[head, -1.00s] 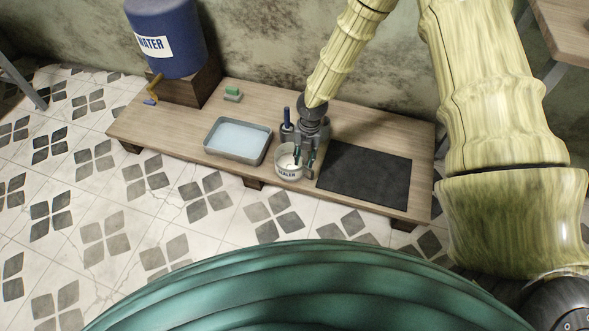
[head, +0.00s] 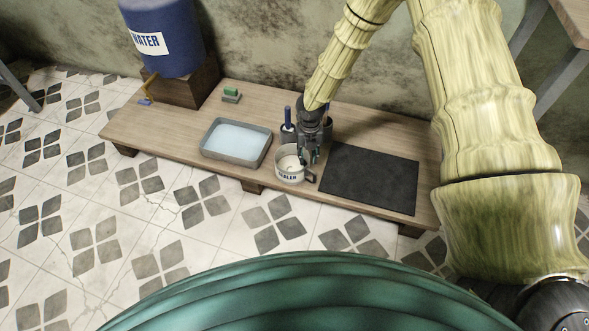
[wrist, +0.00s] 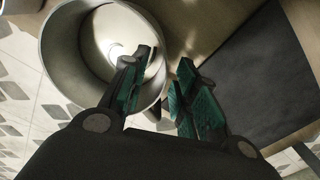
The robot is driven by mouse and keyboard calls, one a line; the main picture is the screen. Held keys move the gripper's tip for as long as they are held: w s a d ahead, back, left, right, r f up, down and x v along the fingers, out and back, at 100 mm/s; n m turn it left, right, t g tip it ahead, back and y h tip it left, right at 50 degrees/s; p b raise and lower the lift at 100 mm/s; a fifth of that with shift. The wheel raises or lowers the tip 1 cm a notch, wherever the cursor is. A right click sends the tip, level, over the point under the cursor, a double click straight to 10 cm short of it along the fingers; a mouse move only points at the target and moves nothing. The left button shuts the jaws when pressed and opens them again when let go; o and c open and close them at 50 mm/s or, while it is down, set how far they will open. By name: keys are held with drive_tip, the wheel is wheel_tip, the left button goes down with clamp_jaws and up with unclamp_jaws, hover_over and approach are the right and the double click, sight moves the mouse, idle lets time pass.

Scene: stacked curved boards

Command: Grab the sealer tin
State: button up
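The sealer tin (head: 289,178), a pale round open can labelled "SEALER" with a dark handle on its right, stands upright on the low wooden platform (head: 170,145). In the wrist view the tin (wrist: 57,45) fills the upper left, and its pale inside shows. My gripper (head: 309,156) is at the tin's right rim, pointing down. In the wrist view my gripper (wrist: 166,62) is open, with a clear gap between its green-padded fingers. The left finger overlaps the tin's opening, and the right finger is beside the outer wall. I cannot tell whether either finger touches it.
A grey tray with pale blue liquid (head: 236,142) lies left of the tin. A dark flat mat (head: 370,180) lies to the right. Dark cups (head: 288,133) holding tools stand close behind. A green-topped block (head: 231,95) and blue water barrel (head: 165,40) are farther left.

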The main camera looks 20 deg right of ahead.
sight(297, 166)
drive_tip(key=shift+s+a+f+b, duration=0.15)
drive_tip(key=shift+f+b, duration=0.65)
drive_tip(key=shift+f, duration=0.45)
drive_tip(key=shift+s+d+f+b, duration=0.15)
drive_tip(key=shift+f+b, duration=0.6)
drive_tip(key=shift+f, duration=0.5)
drive_tip(key=shift+a, duration=0.1)
drive_tip(key=shift+c, duration=0.3)
clamp_jaws()
